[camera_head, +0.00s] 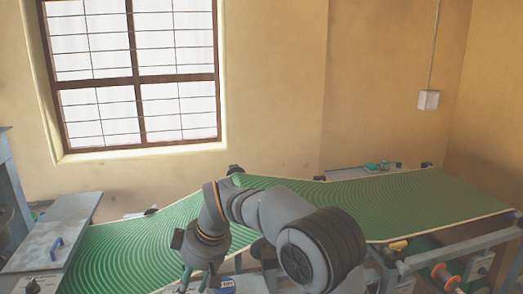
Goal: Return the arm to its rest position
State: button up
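My gripper (196,281) hangs at the end of my grey arm, low in the picture and left of centre. It points down in front of the green conveyor belt (130,253). Two dark finger parts show with a small gap between them. The fingertips run into the bottom edge of the picture, so how far they are open is hidden. I see nothing held between them. My arm is bent, with its large elbow joint towards the bottom centre.
The green belt continues to the right (420,200). An orange-and-red roller knob (445,277) sits at the lower right. The air above the belt is clear.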

jog(key=x, duration=0.5)
jog(key=shift+f, duration=0.45)
jog(key=m, duration=0.2)
jog(key=m+t, duration=0.1)
jog(key=m, duration=0.1)
jog(key=shift+s+a+t+h, duration=0.2)
jog(key=shift+t+h, duration=0.1)
jog(key=shift+h, duration=0.1)
jog(key=m, duration=0.2)
jog(key=m+h, duration=0.1)
jog(key=m, duration=0.1)
jog(key=shift+s+r+t, duration=0.15)
jog(key=shift+t, duration=0.15)
jog(key=m+h+p, duration=0.1)
jog(key=m+p, duration=0.1)
jog(key=m+h+p, duration=0.1)
jog(key=m, duration=0.1)
jog(key=shift+a+r+p, duration=0.2)
jog(key=shift+p, duration=0.15)
jog(key=shift+s+m+t+h+p, duration=0.1)
jog(key=shift+m+t+h+p, duration=0.2)
jog(key=shift+m+p, duration=0.55)
jog(key=shift+f+m+p, duration=0.25)
jog(key=shift+m+p, duration=0.15)
jog(key=shift+m, duration=0.25)
